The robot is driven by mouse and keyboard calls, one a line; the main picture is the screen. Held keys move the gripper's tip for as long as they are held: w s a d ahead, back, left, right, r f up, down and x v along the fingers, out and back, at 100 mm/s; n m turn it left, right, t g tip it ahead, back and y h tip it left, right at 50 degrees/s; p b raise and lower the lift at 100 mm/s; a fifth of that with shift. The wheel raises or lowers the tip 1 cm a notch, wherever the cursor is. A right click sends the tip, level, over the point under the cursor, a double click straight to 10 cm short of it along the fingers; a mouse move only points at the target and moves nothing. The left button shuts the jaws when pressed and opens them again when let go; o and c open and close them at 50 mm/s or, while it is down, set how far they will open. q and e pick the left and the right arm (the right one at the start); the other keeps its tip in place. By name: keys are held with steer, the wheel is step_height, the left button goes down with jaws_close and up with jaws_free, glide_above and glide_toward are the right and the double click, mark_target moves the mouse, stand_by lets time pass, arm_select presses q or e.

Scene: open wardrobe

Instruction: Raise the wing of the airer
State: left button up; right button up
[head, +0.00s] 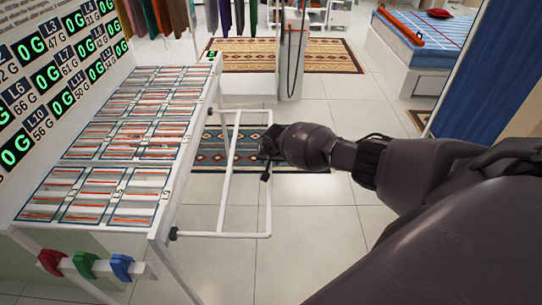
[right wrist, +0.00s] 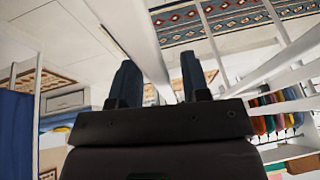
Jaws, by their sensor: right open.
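The white airer (head: 163,190) stands at the left with its slatted top. Its wing (head: 225,235), a white rectangular tube frame, sticks out from the airer's right side, below the level of the top. My right gripper (head: 265,160) is at the wing's outer bar, about midway along it. In the right wrist view my right gripper (right wrist: 158,75) has its two dark fingers apart. A white bar (right wrist: 145,40) runs through the gap between them in the picture; I cannot tell whether it touches either finger. My left gripper is not in view.
A panel with green number displays (head: 50,70) stands behind the airer. Red, green and blue clips (head: 85,263) sit on a rail at its near end. A white post (head: 292,50), hanging clothes and a bed (head: 425,45) are farther back.

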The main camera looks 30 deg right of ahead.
steer(key=shift+s+r+p, duration=0.25)
steer(key=shift+r+p, duration=0.05)
steer(key=shift+r, duration=0.35)
steer(key=p+v, duration=0.2)
steer(key=v, duration=0.7)
steer(key=shift+r, duration=0.15)
steer(key=shift+a, duration=0.1)
